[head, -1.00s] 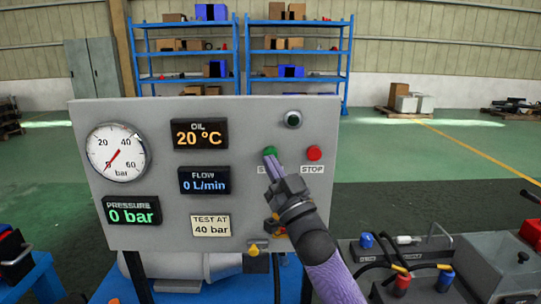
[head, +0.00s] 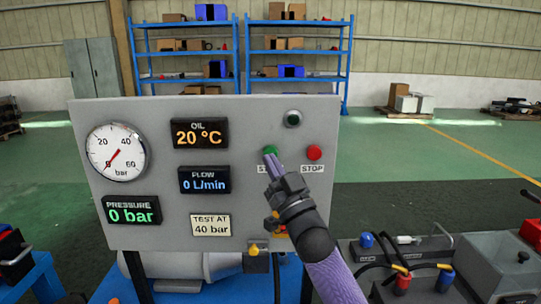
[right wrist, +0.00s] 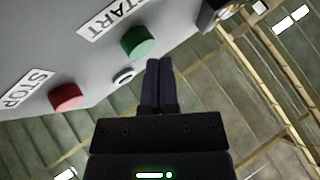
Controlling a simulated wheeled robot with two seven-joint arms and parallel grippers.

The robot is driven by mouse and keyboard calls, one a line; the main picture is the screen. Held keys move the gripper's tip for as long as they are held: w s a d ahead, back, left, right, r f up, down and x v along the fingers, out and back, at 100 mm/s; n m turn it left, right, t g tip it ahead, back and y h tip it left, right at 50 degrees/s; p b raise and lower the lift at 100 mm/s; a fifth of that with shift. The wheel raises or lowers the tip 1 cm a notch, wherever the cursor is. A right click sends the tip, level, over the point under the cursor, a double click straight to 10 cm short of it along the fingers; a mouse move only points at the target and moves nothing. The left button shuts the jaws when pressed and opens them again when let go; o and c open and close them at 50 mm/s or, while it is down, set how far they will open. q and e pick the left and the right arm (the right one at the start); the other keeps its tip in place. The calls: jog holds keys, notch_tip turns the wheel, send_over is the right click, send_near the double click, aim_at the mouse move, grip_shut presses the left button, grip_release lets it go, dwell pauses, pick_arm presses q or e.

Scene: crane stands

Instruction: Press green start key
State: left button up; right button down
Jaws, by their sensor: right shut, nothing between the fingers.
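The green start key (head: 270,150) is on the upright grey panel (head: 260,205), to the left of the red stop key (head: 314,152). My right gripper (head: 274,160) is shut and empty, with its fingertips over the lower part of the green key in the head view. In the right wrist view the shut fingers (right wrist: 159,64) point toward the panel, close below and right of the green key (right wrist: 138,42). The red key (right wrist: 67,97) is at lower left there. I cannot tell whether the tips touch the green key. My left gripper is not in view.
The panel carries a round gauge (head: 117,153) at 0 bar, an oil display (head: 200,133), a flow display (head: 204,180) and a pressure display (head: 131,211). A dark round lamp or switch (head: 292,119) is above the keys. A grey box (head: 492,268) stands at right.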

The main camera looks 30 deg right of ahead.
jog(key=shift+w+d, duration=0.1)
jog(key=shift+w, duration=0.1)
jog(key=shift+w+d+b, duration=0.2)
jog(key=shift+w+b, duration=0.15)
jog(key=shift+w, duration=0.1)
dwell(0.7)
jog(key=shift+s, duration=0.1)
jog(key=shift+s+a+p, duration=0.4)
jog(key=shift+s+p, duration=0.3)
jog(key=shift+p, duration=0.05)
